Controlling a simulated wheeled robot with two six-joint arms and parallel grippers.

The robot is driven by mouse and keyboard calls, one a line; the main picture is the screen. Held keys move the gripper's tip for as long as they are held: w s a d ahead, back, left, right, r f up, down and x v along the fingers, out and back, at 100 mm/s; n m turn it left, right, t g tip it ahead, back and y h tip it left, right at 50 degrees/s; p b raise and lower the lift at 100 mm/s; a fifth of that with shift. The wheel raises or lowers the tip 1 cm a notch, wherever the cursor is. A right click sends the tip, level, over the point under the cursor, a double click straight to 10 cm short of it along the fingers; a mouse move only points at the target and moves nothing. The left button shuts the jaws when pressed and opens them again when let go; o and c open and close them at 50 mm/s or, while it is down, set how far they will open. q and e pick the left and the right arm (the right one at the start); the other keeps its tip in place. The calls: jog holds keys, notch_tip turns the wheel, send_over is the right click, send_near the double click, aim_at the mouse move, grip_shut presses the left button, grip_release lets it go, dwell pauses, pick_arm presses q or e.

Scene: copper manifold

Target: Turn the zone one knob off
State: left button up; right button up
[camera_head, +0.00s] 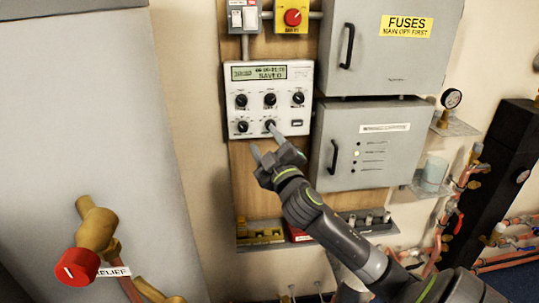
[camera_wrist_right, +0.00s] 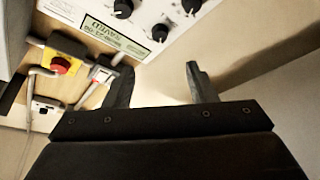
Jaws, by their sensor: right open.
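The white control panel (camera_head: 232,113) hangs on a wooden board, with a small display reading "SAVED" and several black knobs in two rows. The upper row has a left knob (camera_head: 241,101), a middle knob (camera_head: 270,99) and a right knob (camera_head: 298,98); the lower row has a left knob (camera_head: 242,126) and a middle knob (camera_head: 269,125). Their labels are too small to read. My right gripper (camera_head: 263,141) is open and empty at the panel's lower edge, one fingertip overlapping the lower middle knob. The panel (camera_wrist_right: 143,24) also shows rotated in the right wrist view, beyond the open fingers. My left gripper is out of view.
Above the panel are a yellow box with a red knob (camera_head: 293,17) and a grey switch box (camera_head: 243,15). Grey cabinets (camera_head: 387,48) stand close on the right. A shelf (camera_head: 310,238) with small parts is below. A red relief valve knob (camera_head: 77,268) is lower left.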

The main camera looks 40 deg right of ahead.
jog(key=shift+v, duration=1.05)
jog(key=shift+w+f, duration=0.1)
jog(key=shift+f, duration=0.05)
